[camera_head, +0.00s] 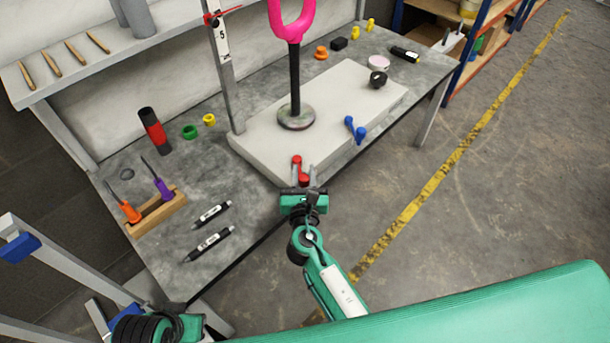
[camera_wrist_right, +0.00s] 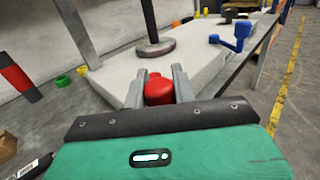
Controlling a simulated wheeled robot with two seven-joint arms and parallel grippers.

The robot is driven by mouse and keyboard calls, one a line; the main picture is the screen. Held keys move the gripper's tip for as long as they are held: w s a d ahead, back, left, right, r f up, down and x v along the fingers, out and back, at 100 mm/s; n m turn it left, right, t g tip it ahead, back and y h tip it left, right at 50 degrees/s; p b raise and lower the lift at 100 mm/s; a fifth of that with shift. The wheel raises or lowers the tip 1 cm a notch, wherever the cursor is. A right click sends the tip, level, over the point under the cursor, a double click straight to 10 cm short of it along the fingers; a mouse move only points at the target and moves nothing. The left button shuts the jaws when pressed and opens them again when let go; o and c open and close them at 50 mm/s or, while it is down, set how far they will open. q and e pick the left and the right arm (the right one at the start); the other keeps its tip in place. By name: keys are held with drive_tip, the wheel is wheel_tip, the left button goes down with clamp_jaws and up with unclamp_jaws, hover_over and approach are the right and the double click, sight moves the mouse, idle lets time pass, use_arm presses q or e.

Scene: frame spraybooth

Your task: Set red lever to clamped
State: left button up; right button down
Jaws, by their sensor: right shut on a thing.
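The red lever (camera_head: 297,165) is on the front edge of the pale block (camera_head: 345,93) on the workbench. In the right wrist view the red lever (camera_wrist_right: 158,88) shows as a rounded red knob between the two grey fingers. My right gripper (camera_head: 304,183) is shut on the red lever at the block's near edge; it also shows in the right wrist view (camera_wrist_right: 160,92). The gripper hides part of the lever. My left gripper is not clearly in view; only dark and green arm parts show at the lower left.
A blue lever (camera_head: 356,129) sits on the block to the right. A black post with a pink top (camera_head: 292,20) stands on the block. Markers (camera_head: 210,243) and a wooden tool holder (camera_head: 157,212) lie on the bench to the left. The floor to the right is clear.

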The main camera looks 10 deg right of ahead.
drive_tip(key=shift+a, duration=0.1)
use_arm(q)
drive_tip(key=shift+r, duration=0.2)
use_arm(e)
drive_tip(key=c, duration=1.1)
unclamp_jaws()
drive_tip(key=shift+c, duration=0.2)
use_arm(q)
drive_tip(key=shift+a+f, duration=0.1)
drive_tip(key=shift+f, duration=0.05)
drive_tip(key=shift+r, duration=0.4)
use_arm(e)
drive_tip(key=s+a, duration=0.2)
drive_tip(key=s, duration=1.1)
drive_tip(key=shift+s+a, duration=0.25)
use_arm(q)
drive_tip(key=shift+s+f, duration=0.1)
